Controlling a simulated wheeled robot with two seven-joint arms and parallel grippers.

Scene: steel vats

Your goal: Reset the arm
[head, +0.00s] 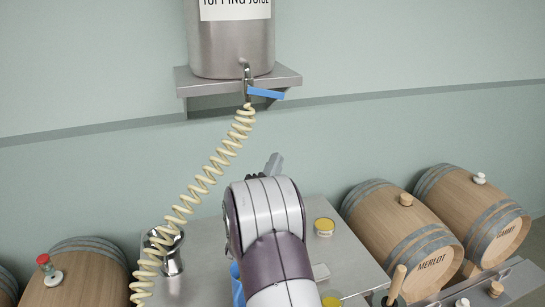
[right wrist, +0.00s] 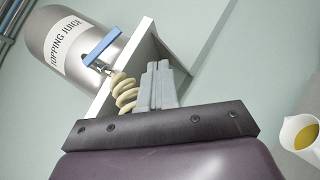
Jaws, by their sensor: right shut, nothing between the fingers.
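My right arm reaches up the middle of the head view, over the steel table (head: 205,252). Its grey gripper (head: 273,163) shows just beyond the wrist, partly hidden by my arm. In the right wrist view the two fingers (right wrist: 157,84) are together, shut with nothing between them. The steel vat (head: 230,42) labelled "Topping Juice" stands on a wall shelf above. Its tap has a blue handle (head: 265,94). A cream coiled hose (head: 207,175) hangs from the tap to the left of my gripper. My left gripper is out of view.
Barrels flank the table, including the Merlot barrel (head: 400,240). The wall shelf (head: 287,79) juts out above.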

